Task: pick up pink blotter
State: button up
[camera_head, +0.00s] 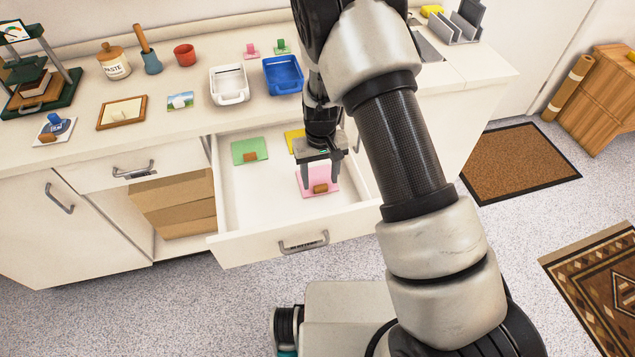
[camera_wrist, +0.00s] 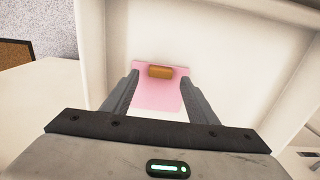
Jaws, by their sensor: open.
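The pink blotter (camera_head: 311,179) lies flat in the open white drawer, toward its front right. It is a pink sheet with a small brown block on top. My gripper (camera_head: 321,190) is open and points down at it from above. In the wrist view the pink blotter (camera_wrist: 160,95) shows between my two fingers (camera_wrist: 160,85), with the brown block (camera_wrist: 160,72) near the fingertips. I cannot tell whether the fingers touch it.
A green blotter (camera_head: 248,151) and a partly hidden yellow one (camera_head: 293,141) lie in the same drawer (camera_head: 230,205). The drawer walls stand close around my gripper. White and blue trays (camera_head: 229,97) (camera_head: 282,89) stand on the counter above.

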jog(key=shift+f, duration=0.95)
jog(key=shift+c, duration=0.4)
jog(key=c, duration=1)
jog(key=shift+c, duration=0.2)
jog(key=shift+r, duration=0.15)
